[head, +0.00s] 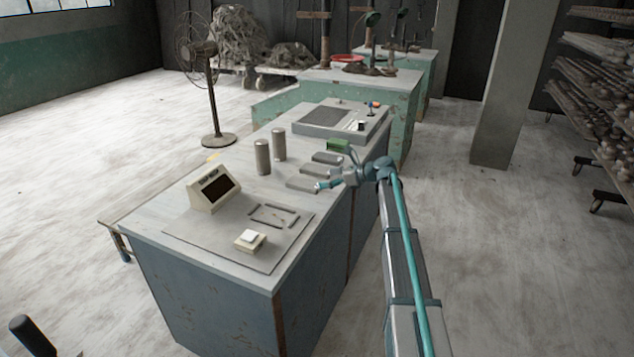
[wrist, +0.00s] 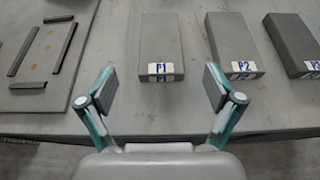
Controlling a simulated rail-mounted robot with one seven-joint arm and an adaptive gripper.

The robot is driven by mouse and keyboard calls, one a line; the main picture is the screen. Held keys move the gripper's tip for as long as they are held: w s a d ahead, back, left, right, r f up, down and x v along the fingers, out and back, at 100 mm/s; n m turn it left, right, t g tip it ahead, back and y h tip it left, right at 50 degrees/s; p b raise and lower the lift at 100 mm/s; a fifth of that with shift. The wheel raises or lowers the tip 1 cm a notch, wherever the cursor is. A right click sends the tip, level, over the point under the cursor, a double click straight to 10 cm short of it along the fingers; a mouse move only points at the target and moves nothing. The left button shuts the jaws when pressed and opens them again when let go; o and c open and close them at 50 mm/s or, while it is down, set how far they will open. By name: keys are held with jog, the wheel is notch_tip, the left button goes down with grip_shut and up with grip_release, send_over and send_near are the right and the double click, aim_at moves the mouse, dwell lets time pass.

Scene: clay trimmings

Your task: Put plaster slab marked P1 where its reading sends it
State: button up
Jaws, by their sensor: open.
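The grey plaster slab marked P1 (wrist: 162,40) lies flat on the bench, its P1 label facing me in the wrist view. In the head view it is the nearest slab (head: 302,185) of the row. Slabs P2 (wrist: 235,42) and P3 (wrist: 290,42) lie to its right in the wrist view. My gripper (wrist: 160,88) is open and empty, its fingers apart just in front of P1's labelled end. It also shows in the head view (head: 322,185) beside the slabs. A beige box with a dark screen (head: 215,188) stands on the bench; I can read no value on it.
A flat plate (head: 203,231) carries dark bars in a rectangle (head: 272,215) and a beige block with a white top (head: 250,240). Two cylinders (head: 262,157) stand behind. A green box (head: 339,145) and a grey unit with a dark panel (head: 325,117) lie farther back.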

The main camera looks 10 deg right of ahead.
jog(key=shift+v, duration=1.3)
